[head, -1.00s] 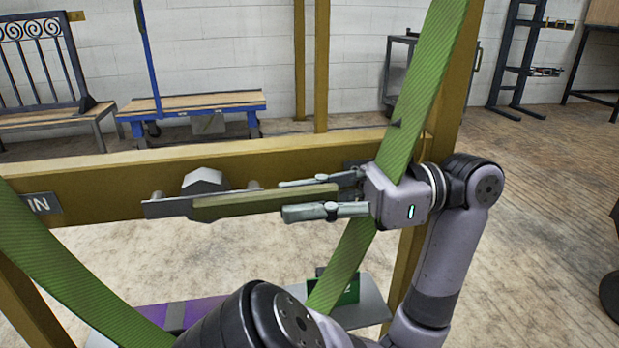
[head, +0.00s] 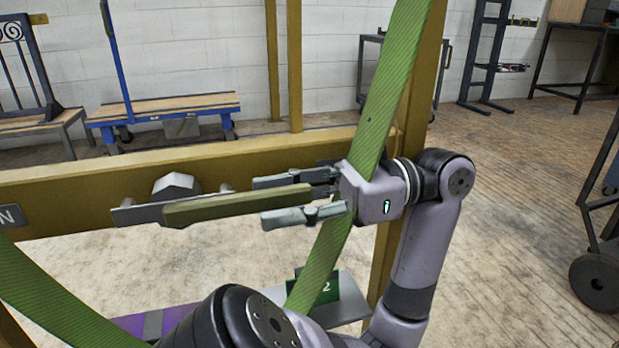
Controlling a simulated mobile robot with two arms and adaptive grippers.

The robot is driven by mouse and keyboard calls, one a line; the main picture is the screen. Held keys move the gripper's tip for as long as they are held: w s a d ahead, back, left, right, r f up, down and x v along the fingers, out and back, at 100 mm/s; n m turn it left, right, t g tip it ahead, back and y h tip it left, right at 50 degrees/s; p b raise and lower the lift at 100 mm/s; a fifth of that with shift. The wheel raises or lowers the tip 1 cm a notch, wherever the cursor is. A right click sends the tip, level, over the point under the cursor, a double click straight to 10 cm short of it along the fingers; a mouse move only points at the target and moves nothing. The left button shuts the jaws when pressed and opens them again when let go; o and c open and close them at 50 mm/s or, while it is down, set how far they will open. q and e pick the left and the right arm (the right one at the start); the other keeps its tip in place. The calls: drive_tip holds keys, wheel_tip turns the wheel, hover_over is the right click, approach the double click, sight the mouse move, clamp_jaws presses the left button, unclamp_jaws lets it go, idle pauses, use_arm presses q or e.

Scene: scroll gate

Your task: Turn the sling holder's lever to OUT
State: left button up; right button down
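An olive lever bar (head: 225,207) points right from a grey plate (head: 137,214) with a hexagonal knob (head: 174,187), on the yellow beam. A label ending in N (head: 7,215) is at the beam's left, partly cut off by the picture edge. My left gripper (head: 268,199) points left, its fingers above and below the lever's right end. The fingers look spread, with the lever between them; whether either touches it is hard to see. The gripper hides the beam's right part; no OUT label shows. My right gripper is not in view.
A green sling strap (head: 390,90) crosses behind my gripper; another (head: 55,300) hangs at lower left. Yellow posts (head: 425,70) frame the gate. A green sign with a 2 (head: 322,287) stands on a grey plate below. A blue cart (head: 165,110) is behind.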

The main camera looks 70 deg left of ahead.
use_arm(q)
drive_tip(key=w, duration=1.1)
drive_tip(key=shift+w+d, duration=0.25)
drive_tip(key=shift+d, duration=0.2)
drive_tip(key=shift+r, duration=0.1)
